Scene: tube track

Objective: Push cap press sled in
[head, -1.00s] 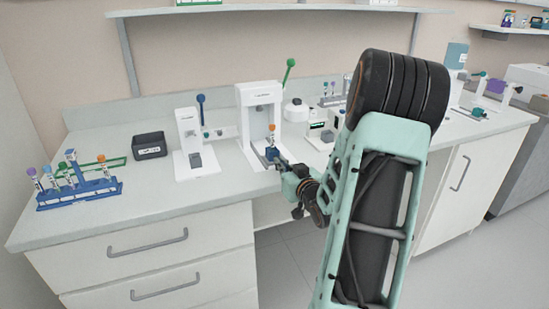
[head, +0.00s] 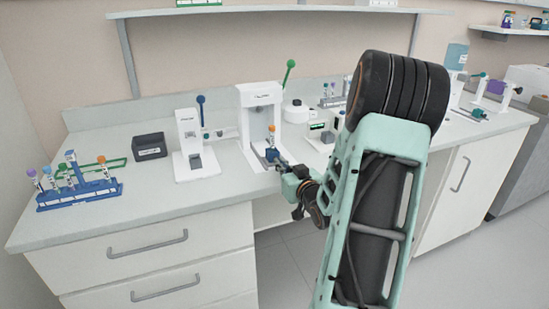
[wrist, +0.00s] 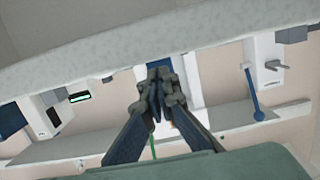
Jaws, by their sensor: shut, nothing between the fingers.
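The white cap press (head: 262,93) with a green lever (head: 288,70) stands upright near the middle of the bench. Its blue sled (head: 271,156) is at the front of the press opening and carries an upright tube with an orange cap (head: 271,128). My gripper (head: 281,165) is shut and empty at the front end of the sled; whether it touches is not clear. In the wrist view, which looks upside down, the shut fingers (wrist: 157,88) point at the front of the press and hide most of the sled.
A white device with a blue lever (head: 189,140) stands left of the press, with a black box (head: 150,145) beyond it. A blue tube rack (head: 78,193) is at the far left. Small white devices (head: 322,135) crowd the right. The bench front edge lies below my gripper.

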